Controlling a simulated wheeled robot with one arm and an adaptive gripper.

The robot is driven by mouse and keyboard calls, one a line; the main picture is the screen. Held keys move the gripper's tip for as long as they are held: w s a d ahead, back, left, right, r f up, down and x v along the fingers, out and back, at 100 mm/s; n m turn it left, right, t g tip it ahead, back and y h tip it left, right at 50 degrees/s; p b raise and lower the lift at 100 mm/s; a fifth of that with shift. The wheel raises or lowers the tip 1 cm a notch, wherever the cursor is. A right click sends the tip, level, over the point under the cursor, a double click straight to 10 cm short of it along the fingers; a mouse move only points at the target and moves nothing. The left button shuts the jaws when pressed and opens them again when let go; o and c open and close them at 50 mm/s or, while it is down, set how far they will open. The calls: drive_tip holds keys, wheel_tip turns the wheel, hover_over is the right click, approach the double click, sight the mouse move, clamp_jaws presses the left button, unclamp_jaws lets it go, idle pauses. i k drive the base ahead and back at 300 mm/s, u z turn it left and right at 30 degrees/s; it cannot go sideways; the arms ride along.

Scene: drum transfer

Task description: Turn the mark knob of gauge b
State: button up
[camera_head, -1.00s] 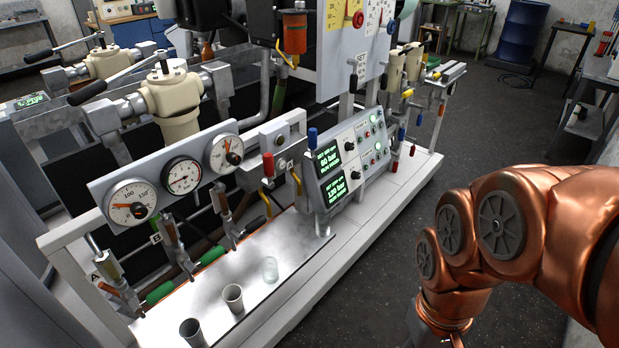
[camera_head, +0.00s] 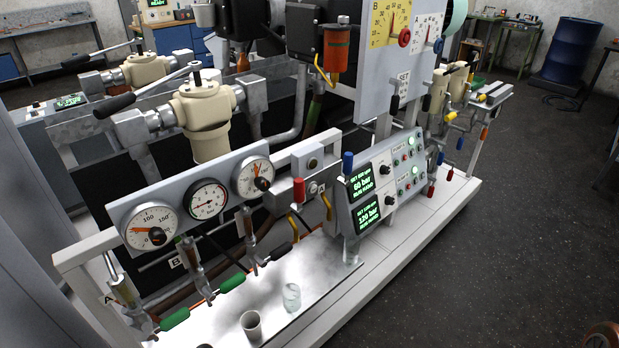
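A yellow dial panel marked B (camera_head: 384,22) is at the top of the light grey cabinet. A red round knob (camera_head: 404,38) sits at its right edge. My gripper is not in view; only a bit of my copper arm shows in the bottom right corner, well away from the dials.
Three round gauges (camera_head: 206,201) stand on a front rail. A sloped control box (camera_head: 385,180) with green displays is below the dials. Cups (camera_head: 251,325) stand on the metal tray. A blue drum (camera_head: 570,50) stands far back. The dark floor (camera_head: 520,240) at right is clear.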

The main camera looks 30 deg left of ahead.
sight(261, 183)
drive_tip(key=z, duration=0.05)
drive_tip(key=i, duration=0.05)
drive_tip(key=u, duration=2.55)
